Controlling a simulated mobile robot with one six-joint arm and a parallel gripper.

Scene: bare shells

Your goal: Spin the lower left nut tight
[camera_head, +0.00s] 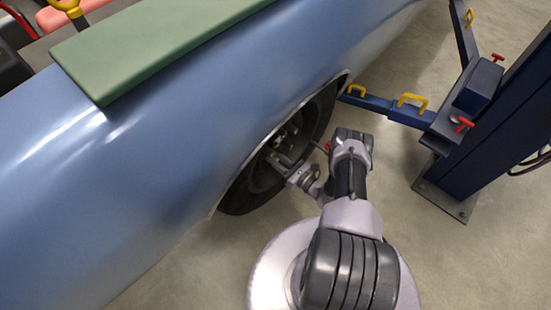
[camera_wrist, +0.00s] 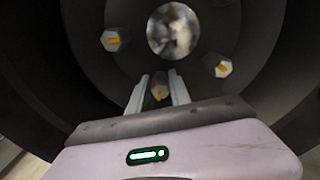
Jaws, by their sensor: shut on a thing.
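The wheel (camera_head: 242,196) sits in the arch of a blue car body, with its hub facing my arm. In the wrist view, a shiny round hub centre (camera_wrist: 173,30) has hex nuts around it with yellow-orange middles: one at upper left (camera_wrist: 115,40), one at right (camera_wrist: 218,67) and one lowest (camera_wrist: 159,91). My gripper (camera_wrist: 158,80) is shut on that lowest nut, one finger on each side of it. In the head view my gripper (camera_head: 281,160) reaches into the wheel, and the held nut cannot be made out there. Other parts of the hub are out of the wrist view.
The blue car body (camera_head: 150,150) with a green panel (camera_head: 140,45) fills the left. A dark blue lift post (camera_head: 500,120) stands at right, its arm (camera_head: 380,105) with yellow handles reaching towards the wheel. Bare concrete floor (camera_head: 460,260) lies at lower right.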

